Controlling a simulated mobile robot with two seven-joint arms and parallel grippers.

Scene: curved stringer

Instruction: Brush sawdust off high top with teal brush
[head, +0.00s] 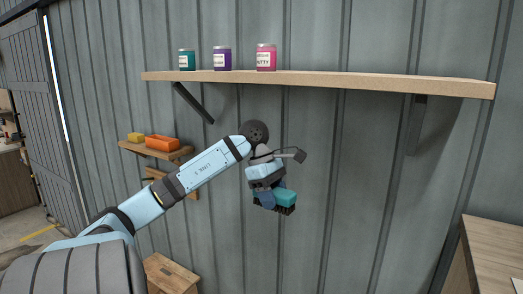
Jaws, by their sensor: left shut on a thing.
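The high top is likely the long wooden shelf (320,79) on the corrugated wall; its upper face is nearly edge-on, so I cannot tell whether sawdust lies on it. My left gripper (270,192) hangs below the shelf, in front of the wall. It is shut on the teal brush (285,197), whose dark bristles point down. The gripper's fingers are partly hidden by its own body and the brush. The brush is apart from the shelf. My right gripper is not in view.
A teal can (187,60), a purple can (222,59) and a pink can (266,58) stand on the shelf's left half; its right half looks clear. Dark brackets hold it. A smaller shelf (158,151) bears an orange tray (162,142). A wooden surface (495,250) is at lower right.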

